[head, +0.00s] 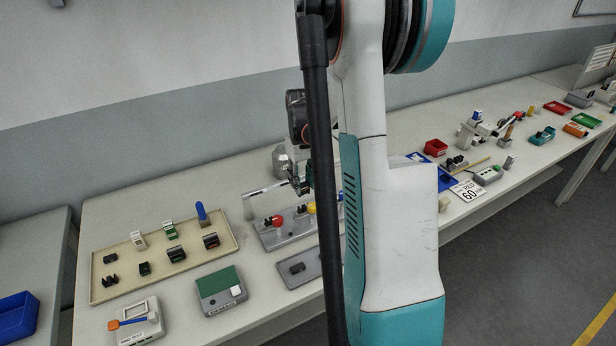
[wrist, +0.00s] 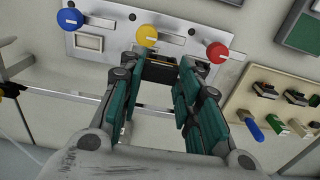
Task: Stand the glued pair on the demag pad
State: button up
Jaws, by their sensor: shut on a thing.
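My gripper (wrist: 158,72) is shut on a dark block with a thin orange-yellow line along it, which I take to be the glued pair (wrist: 161,68). In the wrist view the block sits between the fingertips, over the knobbed fixture, beside its yellow knob. I cannot tell whether it touches the fixture. In the head view my arm hides most of the gripper and the block. The demag pad appears to be the grey box with a green top and a white button (head: 219,284), at the table's front. Its green top shows at the upper right in the wrist view (wrist: 303,31).
The fixture (head: 271,239) has red, yellow and blue knobs and a raised bar behind it. A beige tray (head: 101,289) with several connectors and a blue upright piece stands left. A grey plate (head: 288,279) lies in front of the fixture. A tester (head: 136,321) stands front left.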

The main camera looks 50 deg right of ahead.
jog(key=shift+w+a+p, duration=0.55)
jog(key=shift+a+p, duration=0.85)
jog(key=shift+a, duration=14.9)
jog(key=shift+a+f+b, duration=0.1)
jog(key=shift+f+b, duration=4.9)
jog(key=shift+f, duration=0.85)
jog(key=o, duration=1.1)
jog(key=shift+o, duration=0.2)
notch_tip(320, 180, up, 12)
